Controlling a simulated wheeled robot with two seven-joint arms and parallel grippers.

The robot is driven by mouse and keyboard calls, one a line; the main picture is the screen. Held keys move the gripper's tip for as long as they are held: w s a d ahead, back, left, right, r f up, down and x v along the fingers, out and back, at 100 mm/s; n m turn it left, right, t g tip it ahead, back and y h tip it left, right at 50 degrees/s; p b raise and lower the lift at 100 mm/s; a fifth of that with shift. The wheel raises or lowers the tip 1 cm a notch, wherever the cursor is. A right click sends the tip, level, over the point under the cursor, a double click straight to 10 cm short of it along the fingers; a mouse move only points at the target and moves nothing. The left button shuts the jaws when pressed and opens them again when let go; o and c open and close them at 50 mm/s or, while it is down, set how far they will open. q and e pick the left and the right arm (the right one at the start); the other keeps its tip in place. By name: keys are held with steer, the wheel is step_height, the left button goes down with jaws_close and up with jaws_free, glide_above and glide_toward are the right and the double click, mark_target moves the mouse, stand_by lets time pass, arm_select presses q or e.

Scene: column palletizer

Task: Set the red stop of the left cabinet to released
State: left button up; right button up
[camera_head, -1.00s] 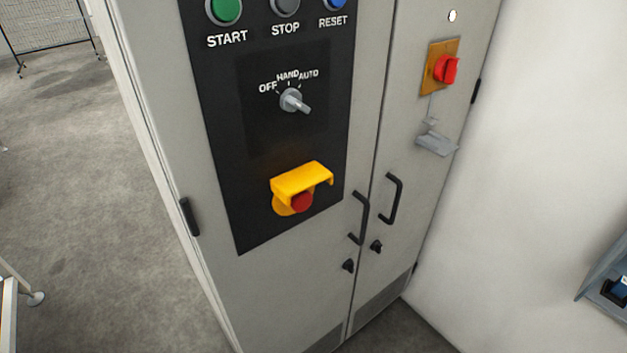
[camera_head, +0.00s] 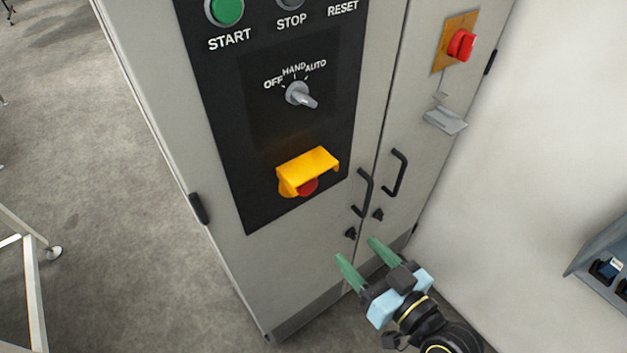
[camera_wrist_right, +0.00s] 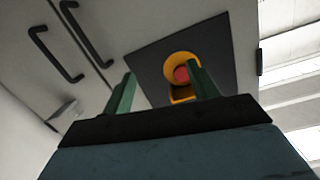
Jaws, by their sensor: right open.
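The red stop (camera_head: 307,187) sits low on the black panel of the left cabinet door, under a yellow shroud (camera_head: 308,168) that covers its top. In the right wrist view the red stop (camera_wrist_right: 181,74) shows inside its yellow ring, beyond and between my fingertips. My right gripper (camera_head: 362,248) is open and empty, below and to the right of the stop, in front of the lower doors and apart from them. Its green fingers also show in the right wrist view (camera_wrist_right: 160,82). My left gripper is not in view.
Above the stop are a selector switch (camera_head: 300,94), a green START button (camera_head: 225,9) and a STOP button. Black door handles (camera_head: 363,193) stick out to the right. A red rotary switch (camera_head: 461,45) and a grey bracket (camera_head: 445,121) are on the right door. A white wall stands at right.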

steer(key=y, duration=0.1)
glide_toward(310, 188)
steer(key=shift+t, duration=0.4)
steer(key=x, duration=0.3)
steer(key=p+x, duration=0.1)
steer(key=x, duration=0.1)
steer(key=p+x, duration=0.1)
steer(key=x, duration=0.2)
steer(key=shift+w+a+f, duration=0.2)
steer(key=shift+a+f, duration=0.1)
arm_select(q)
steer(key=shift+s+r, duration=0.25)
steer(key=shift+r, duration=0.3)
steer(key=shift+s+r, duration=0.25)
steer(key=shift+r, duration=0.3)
arm_select(e)
steer(key=shift+w+a, duration=0.2)
steer(key=shift+w, duration=0.05)
steer(key=shift+c, duration=0.2)
